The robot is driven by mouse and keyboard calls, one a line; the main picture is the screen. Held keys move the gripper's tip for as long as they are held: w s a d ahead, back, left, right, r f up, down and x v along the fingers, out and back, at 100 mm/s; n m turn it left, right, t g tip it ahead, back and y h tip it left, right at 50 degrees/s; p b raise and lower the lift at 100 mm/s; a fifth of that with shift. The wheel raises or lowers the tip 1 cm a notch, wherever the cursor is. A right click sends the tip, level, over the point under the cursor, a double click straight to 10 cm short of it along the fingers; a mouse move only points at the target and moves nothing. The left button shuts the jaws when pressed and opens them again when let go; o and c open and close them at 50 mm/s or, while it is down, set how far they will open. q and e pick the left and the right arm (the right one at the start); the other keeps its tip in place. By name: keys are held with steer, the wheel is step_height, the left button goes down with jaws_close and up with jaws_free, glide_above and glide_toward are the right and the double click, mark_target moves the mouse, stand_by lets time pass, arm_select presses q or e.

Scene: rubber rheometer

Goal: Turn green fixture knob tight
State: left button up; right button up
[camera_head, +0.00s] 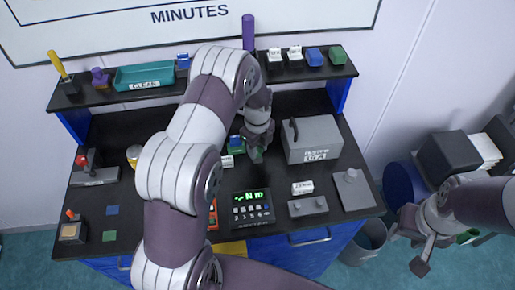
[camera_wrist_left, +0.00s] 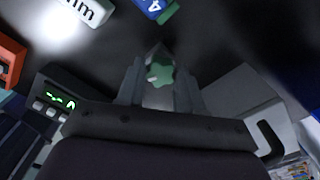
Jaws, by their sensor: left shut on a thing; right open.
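The green fixture knob (camera_wrist_left: 160,72) is lobed and shows between the two fingers of my left gripper (camera_wrist_left: 160,88) in the left wrist view. The left gripper is shut on it. In the head view, my left gripper (camera_head: 257,152) reaches down to the middle of the black bench, and a little green shows at its fingertips. The fixture under the knob is mostly hidden. My right gripper (camera_head: 428,248) is open and empty, off the bench's right side above the floor.
A black meter with a lit green display (camera_head: 250,207) stands in front of the left gripper. A grey box (camera_head: 312,140) stands to its right. Small blue and white blocks lie close behind and left. A raised shelf (camera_head: 120,97) runs along the back. A grey bin (camera_head: 366,241) is near the right gripper.

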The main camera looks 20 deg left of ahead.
arm_select(q)
steer(key=shift+m, duration=0.6)
steer(key=m, duration=0.4)
steer(key=shift+m, duration=0.3)
steer(key=m, duration=0.4)
steer(key=shift+m, duration=0.3)
steer(key=o, duration=0.9)
